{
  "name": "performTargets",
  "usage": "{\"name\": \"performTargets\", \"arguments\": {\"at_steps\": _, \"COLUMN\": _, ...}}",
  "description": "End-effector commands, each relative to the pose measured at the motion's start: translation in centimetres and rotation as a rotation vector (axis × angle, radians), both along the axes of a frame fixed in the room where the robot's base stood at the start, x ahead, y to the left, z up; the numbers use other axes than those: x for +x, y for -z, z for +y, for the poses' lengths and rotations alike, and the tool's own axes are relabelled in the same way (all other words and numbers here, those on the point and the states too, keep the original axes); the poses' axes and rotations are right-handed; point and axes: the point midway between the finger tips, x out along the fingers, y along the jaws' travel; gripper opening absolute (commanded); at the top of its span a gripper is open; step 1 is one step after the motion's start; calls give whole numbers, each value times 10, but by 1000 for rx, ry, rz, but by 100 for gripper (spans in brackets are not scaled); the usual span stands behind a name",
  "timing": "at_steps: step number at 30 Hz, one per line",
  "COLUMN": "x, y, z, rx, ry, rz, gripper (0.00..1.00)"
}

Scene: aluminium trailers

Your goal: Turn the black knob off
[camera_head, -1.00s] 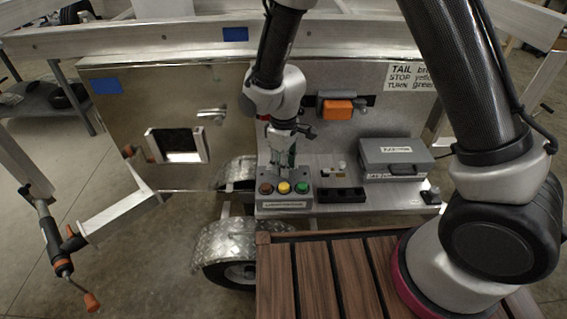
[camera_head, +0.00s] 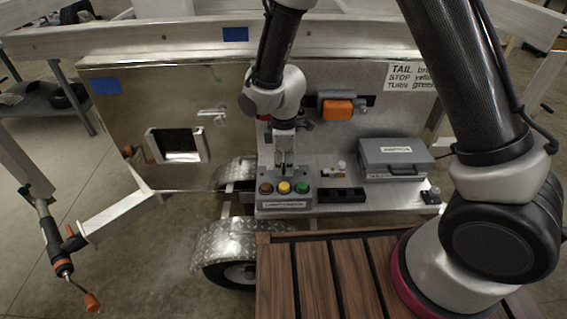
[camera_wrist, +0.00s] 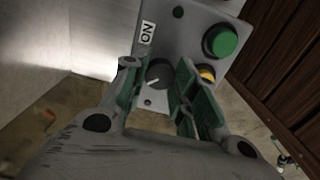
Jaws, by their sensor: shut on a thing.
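The control box (camera_head: 285,205) stands on the metal shelf, with brown-red, yellow and green buttons facing up. In the wrist view, the black knob (camera_wrist: 159,74) is on the box face, with a white pointer line toward the lower left. A white ON label (camera_wrist: 147,32) is beyond it. My gripper (camera_wrist: 158,70), with green finger pads, has one finger on each side of the knob and is shut on it. In the head view my gripper (camera_head: 284,168) is just behind the buttons and hides the knob.
The green button (camera_wrist: 221,41) and yellow button (camera_wrist: 207,75) are close to the right finger. A grey case (camera_head: 397,160) and a black tray (camera_head: 340,195) are right of the box. An orange lamp (camera_head: 338,109) is on the back panel. Wooden slats (camera_head: 320,275) lie in front.

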Motion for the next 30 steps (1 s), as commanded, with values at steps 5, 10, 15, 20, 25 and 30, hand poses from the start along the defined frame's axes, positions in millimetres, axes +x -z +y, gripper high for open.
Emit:
{"name": "performTargets", "arguments": {"at_steps": 5, "x": 1, "y": -1, "z": 0, "rx": 1, "ry": -2, "rz": -2, "gripper": 4}}
{"name": "performTargets", "arguments": {"at_steps": 10, "x": 1, "y": -1, "z": 0, "rx": 1, "ry": -2, "rz": -2, "gripper": 32}}
{"name": "performTargets", "arguments": {"at_steps": 15, "x": 1, "y": 0, "z": 0, "rx": 1, "ry": -1, "rz": -1, "gripper": 51}}
{"name": "performTargets", "arguments": {"at_steps": 20, "x": 0, "y": 0, "z": 0, "rx": 0, "ry": -1, "rz": -1, "gripper": 51}}
{"name": "performTargets", "arguments": {"at_steps": 25, "x": 1, "y": -6, "z": 1, "rx": 2, "ry": -1, "rz": -2, "gripper": 51}}
{"name": "performTargets", "arguments": {"at_steps": 30, "x": 1, "y": -36, "z": 1, "rx": 4, "ry": -1, "rz": -5, "gripper": 51}}
